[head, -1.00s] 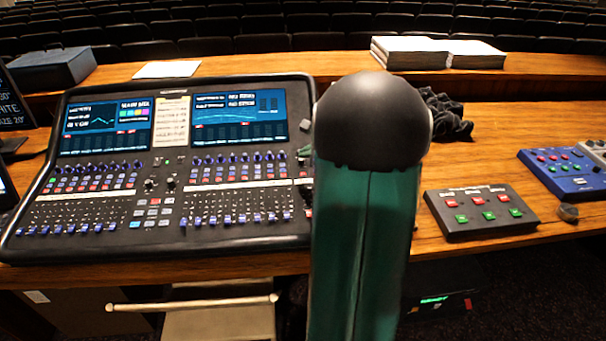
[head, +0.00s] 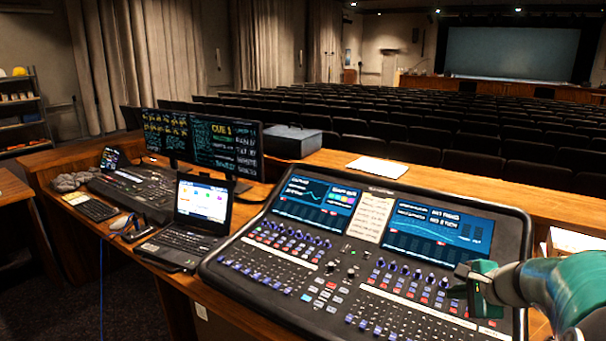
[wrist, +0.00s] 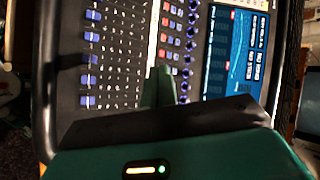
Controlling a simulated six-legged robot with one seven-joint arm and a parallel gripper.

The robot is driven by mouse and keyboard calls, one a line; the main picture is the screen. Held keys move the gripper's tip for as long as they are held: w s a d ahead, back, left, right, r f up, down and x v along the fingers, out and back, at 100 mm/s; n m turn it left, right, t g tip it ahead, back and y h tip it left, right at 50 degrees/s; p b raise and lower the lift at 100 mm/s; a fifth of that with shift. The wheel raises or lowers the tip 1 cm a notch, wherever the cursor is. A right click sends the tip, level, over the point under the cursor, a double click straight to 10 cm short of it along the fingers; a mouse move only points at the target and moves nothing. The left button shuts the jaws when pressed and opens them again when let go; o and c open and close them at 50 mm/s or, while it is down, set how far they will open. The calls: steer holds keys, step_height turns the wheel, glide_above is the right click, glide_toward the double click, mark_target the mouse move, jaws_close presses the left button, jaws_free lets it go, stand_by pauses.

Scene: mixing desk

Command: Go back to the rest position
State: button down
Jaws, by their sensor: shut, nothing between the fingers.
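My gripper (head: 462,286) shows at the lower right of the head view, on my green and black arm. It hangs over the right side of the large mixing console (head: 335,243). In the wrist view my gripper's green fingers (wrist: 159,86) are together with nothing between them. They point at the console's faders and knobs (wrist: 118,48), and a lit screen (wrist: 238,55) shows to the right. I cannot tell the exact gap between the fingertips and the console.
A laptop (head: 203,205), monitors (head: 212,143) and a smaller console (head: 130,188) stand left of the large console. A dark box (head: 293,141) and a white sheet (head: 377,168) lie behind it. A paper stack (head: 575,240) is at the right. Rows of seats (head: 440,125) fill the hall beyond.

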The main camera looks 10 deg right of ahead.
steer(key=s+a+r+n+g+y, duration=0.1)
steer(key=a+r+n, duration=0.15)
steer(key=a, duration=0.25)
steer(key=s+a+r+n, duration=0.1)
steer(key=s+a+n, duration=0.15)
steer(key=a, duration=0.35)
steer(key=s+a+n+g+h, duration=0.2)
steer(key=s+a+n, duration=1.3)
steer(key=shift+r+h, duration=0.4)
